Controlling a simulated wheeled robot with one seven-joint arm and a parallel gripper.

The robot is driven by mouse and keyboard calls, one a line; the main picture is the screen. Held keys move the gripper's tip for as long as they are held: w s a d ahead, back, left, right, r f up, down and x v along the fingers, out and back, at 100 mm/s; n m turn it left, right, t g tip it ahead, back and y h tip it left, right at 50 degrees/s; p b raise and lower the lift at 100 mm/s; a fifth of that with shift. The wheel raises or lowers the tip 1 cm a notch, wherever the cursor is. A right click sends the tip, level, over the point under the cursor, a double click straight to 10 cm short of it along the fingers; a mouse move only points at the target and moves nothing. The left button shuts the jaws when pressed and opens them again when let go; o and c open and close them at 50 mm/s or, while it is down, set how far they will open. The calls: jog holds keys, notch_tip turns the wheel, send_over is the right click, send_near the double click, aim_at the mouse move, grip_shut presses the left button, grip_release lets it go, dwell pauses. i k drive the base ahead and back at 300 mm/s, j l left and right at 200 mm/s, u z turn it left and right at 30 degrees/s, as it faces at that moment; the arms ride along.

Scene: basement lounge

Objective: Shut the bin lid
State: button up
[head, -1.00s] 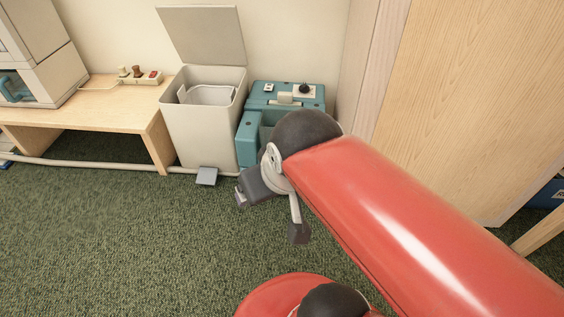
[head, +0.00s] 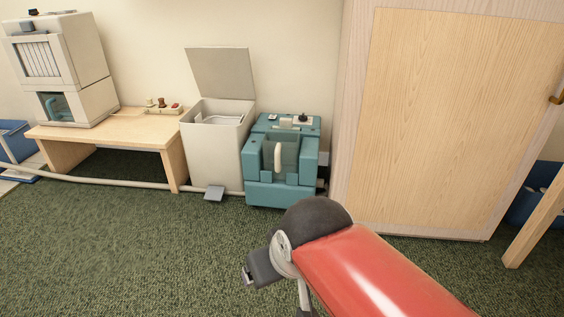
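The pale grey bin (head: 214,158) stands against the wall between a low wooden table and a teal machine. Its lid (head: 221,73) is open, standing up and tilted slightly back toward the wall. A pale liner or inner rim shows in its mouth. A grey foot pedal (head: 214,193) sticks out at the bin's base. My gripper (head: 280,290) is at the bottom of the head view, below and to the right of the bin and apart from it. Its fingers are spread with nothing visible between them; one finger is partly cut off by the frame edge.
The teal machine (head: 283,185) stands close against the bin's right side. The wooden table (head: 105,130) is on its left, with a pale pipe (head: 110,183) running low in front. A tall wooden cabinet (head: 440,120) is at right. Green carpet (head: 130,250) before the bin is clear.

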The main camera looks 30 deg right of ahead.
aim_at(223, 72)
jog(key=i+j+z, duration=0.2)
jog(key=i+j, duration=0.15)
jog(key=i+j+z, duration=0.45)
jog(key=i+j, duration=0.15)
jog(key=j, duration=0.25)
